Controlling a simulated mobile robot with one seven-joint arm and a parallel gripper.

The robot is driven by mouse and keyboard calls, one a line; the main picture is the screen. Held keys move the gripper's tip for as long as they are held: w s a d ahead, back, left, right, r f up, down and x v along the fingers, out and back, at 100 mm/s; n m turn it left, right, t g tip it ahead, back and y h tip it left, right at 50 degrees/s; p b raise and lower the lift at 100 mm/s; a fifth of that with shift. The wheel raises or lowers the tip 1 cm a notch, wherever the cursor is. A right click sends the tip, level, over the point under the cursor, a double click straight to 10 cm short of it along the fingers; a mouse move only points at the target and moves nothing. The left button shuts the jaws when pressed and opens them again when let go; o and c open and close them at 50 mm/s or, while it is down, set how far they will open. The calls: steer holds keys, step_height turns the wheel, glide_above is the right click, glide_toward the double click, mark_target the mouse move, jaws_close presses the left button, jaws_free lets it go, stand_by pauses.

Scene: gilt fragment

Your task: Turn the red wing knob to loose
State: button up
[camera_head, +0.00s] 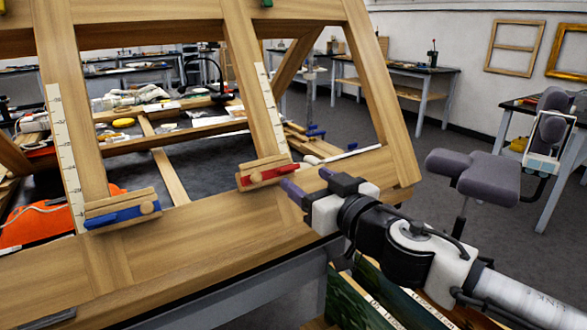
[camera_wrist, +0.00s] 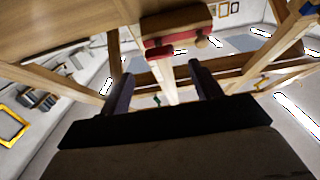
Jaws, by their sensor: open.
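The red wing knob (camera_head: 268,175) is a long red bar on a small wooden block, on the lower rail of a wooden easel frame (camera_head: 200,245), at the foot of a slanted upright. In the wrist view the red knob (camera_wrist: 172,50) lies ahead of and slightly above the space between my fingers. My gripper (camera_head: 310,182) is open and empty, just right of the knob's right end in the head view. Its two dark fingers also show in the wrist view (camera_wrist: 160,78), apart from each other, and I see no clear contact with the knob.
A similar blue wing knob (camera_head: 122,213) sits further left on the same rail. Pale ruler strips (camera_head: 270,105) run along the uprights. A padded grey seat (camera_head: 480,178) stands at the right. An orange object (camera_head: 45,218) lies behind the frame at the left.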

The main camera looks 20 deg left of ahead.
mark_target(291, 168)
steer(key=shift+x, duration=2.95)
steer(key=c, duration=1)
